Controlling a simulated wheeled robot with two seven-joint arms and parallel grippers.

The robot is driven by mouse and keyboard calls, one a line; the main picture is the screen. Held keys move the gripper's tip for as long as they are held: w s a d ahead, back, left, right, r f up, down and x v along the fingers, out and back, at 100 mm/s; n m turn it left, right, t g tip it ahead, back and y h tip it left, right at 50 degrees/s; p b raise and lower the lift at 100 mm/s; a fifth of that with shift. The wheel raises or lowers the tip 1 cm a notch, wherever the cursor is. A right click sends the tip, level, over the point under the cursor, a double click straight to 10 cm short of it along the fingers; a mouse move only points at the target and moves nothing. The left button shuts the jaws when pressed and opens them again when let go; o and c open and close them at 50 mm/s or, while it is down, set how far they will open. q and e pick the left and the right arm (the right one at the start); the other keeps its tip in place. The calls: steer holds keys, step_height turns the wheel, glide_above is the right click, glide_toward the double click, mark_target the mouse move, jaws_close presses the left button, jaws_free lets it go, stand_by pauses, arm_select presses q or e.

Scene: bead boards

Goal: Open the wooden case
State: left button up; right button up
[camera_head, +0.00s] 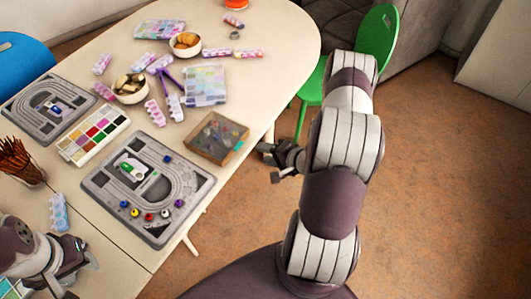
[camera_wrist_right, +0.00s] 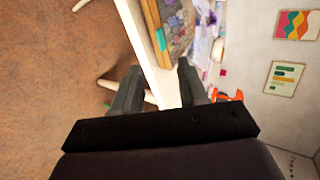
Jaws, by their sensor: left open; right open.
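The wooden case (camera_head: 216,139) lies near the table's right edge in the head view, with small items visible inside and a teal mark on its right side. I cannot tell how its lid sits. Its wooden edge (camera_wrist_right: 153,25) also shows at the top of the right wrist view. My right gripper (camera_head: 272,162) is just right of the case, beyond the table edge, apart from it. It is open and empty, its fingers (camera_wrist_right: 158,84) either side of the table edge in the wrist view. My left gripper (camera_head: 84,262) is open at the lower left.
Two grey bead boards (camera_head: 190,207) (camera_head: 22,115), a paint palette (camera_head: 92,133), bowls (camera_head: 130,98) (camera_head: 185,50) and several bead tubes crowd the table (camera_head: 272,60). A cup of brown sticks (camera_head: 20,168) stands left. A green chair (camera_head: 376,35) is behind my right arm.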

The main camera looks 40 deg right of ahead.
mark_target(239, 148)
steer(key=x, duration=1.2)
steer(key=shift+a+f, duration=0.1)
steer(key=shift+a, duration=0.05)
jaws_close()
steer(key=r+p, duration=0.1)
steer(key=p, duration=0.1)
steer(key=r+g+p, duration=0.1)
steer(key=r+p, duration=0.1)
steer(key=shift+w+a+r+g+p, duration=0.1)
steer(key=shift+w+r+g+p, duration=0.15)
steer(key=shift+g+p, duration=0.1)
steer(key=shift+w+r+g+h+p, duration=0.1)
steer(key=shift+r+g+h+p, duration=0.2)
steer(key=shift+h+p, duration=0.15)
steer(key=shift+f, duration=0.15)
